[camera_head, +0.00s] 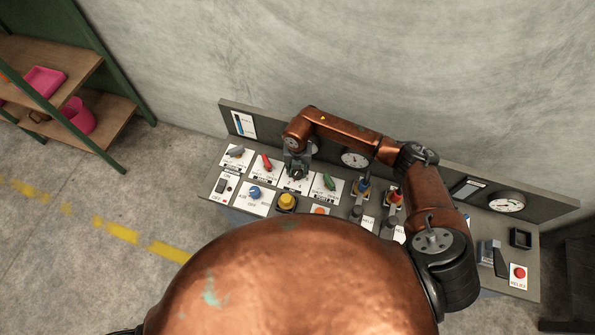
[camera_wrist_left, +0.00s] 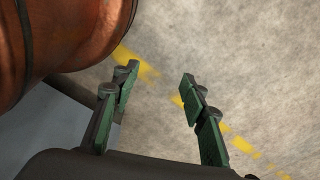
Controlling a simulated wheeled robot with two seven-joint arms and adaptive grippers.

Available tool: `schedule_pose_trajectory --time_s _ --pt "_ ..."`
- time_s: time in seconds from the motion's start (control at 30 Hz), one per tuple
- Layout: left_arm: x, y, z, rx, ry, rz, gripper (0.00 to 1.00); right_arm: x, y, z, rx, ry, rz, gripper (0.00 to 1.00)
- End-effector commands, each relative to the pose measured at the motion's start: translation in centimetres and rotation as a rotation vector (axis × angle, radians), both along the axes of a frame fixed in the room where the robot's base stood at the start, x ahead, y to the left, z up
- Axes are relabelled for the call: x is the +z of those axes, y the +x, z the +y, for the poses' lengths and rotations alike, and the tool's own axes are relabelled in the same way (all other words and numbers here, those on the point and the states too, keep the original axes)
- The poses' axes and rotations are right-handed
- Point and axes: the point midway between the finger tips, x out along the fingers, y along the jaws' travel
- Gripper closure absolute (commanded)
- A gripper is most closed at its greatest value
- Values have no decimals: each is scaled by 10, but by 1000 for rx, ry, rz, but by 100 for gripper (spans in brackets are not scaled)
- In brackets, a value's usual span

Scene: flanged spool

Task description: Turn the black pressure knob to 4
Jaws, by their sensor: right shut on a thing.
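My right gripper (camera_head: 297,170) points down onto the sloped control panel, over the third white dial card (camera_head: 290,184) in the upper row. It is shut on the knob there, which I take to be the black pressure knob. The gripper hides the knob, so its pointer and setting cannot be read. My left gripper (camera_wrist_left: 157,95) shows in the left wrist view, with its green fingers wide apart and nothing between them.
A grey knob (camera_head: 236,152) and a red knob (camera_head: 266,162) sit left of the right gripper, and a green knob (camera_head: 329,182) sits right. A blue knob (camera_head: 254,192) and yellow button (camera_head: 287,201) are in front. Shelves (camera_head: 60,75) stand at far left.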

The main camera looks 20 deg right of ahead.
Motion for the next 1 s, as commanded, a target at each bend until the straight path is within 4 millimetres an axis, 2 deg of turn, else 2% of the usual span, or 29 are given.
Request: schedule_pose_trajectory --time_s 0.1,0.23,0.3,0.53,0.73,1.0 --pt "-2 -20 0 6 1 24 60 -1 1 -1 -1 -1 -3 85" --pt "-2 -32 1 8 1 40 60 -1 0 0 -1 0 -1 94" --pt "-2 -35 1 9 2 43 60 -1 0 0 0 0 -1 94" --pt "-6 -24 0 6 0 31 60 -1 -1 0 35 0 0 94" --pt "-16 -11 -1 2 -1 13 60 -3 -1 0 140 0 0 94" --pt "-40 -17 0 3 0 22 60 -4 -1 0 376 0 1 94"
